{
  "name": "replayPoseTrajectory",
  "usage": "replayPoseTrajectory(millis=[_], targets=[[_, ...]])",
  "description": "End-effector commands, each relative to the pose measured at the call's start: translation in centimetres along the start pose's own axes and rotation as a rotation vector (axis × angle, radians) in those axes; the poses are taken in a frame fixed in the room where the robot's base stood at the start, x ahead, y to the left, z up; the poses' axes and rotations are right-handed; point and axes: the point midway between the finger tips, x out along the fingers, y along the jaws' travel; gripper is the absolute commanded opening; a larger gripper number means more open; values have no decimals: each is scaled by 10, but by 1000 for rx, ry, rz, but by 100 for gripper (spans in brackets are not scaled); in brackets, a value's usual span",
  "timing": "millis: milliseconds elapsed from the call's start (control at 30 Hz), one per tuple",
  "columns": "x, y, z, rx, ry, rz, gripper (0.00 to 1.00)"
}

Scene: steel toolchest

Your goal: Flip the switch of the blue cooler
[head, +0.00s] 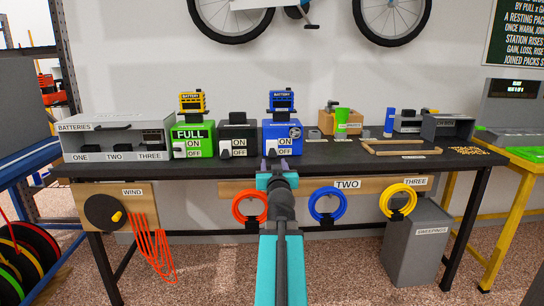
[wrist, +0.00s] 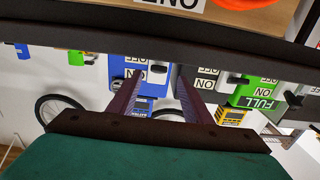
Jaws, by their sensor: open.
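The blue cooler (head: 296,131) stands on the dark bench, with a blue battery pack (head: 283,100) on top. Its front has an ON/OFF label (head: 285,147) with a pale switch (head: 271,147) left of it. In the head view, my gripper (head: 277,164) is just in front of and below that front panel, partly covering its lower edge. In the upside-down wrist view, the blue cooler (wrist: 123,69) and its switch (wrist: 157,70) show beyond my open, empty fingers (wrist: 160,80). I cannot tell whether the switch is at ON or OFF.
A black cooler (head: 238,131) and a green cooler (head: 193,133) marked FULL stand left of the blue one. A grey battery case (head: 115,138) is further left. Red (head: 250,205), blue (head: 328,204) and yellow (head: 398,200) coils hang below the bench edge.

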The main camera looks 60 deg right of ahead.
Motion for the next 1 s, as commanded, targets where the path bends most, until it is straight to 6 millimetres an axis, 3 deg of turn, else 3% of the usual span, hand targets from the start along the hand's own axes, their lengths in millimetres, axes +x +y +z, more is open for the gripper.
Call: replayPoseTrajectory(millis=[533,1000], targets=[[5,2,-2,2,-3,12,45],[38,3,1,2,-3,11,45]])
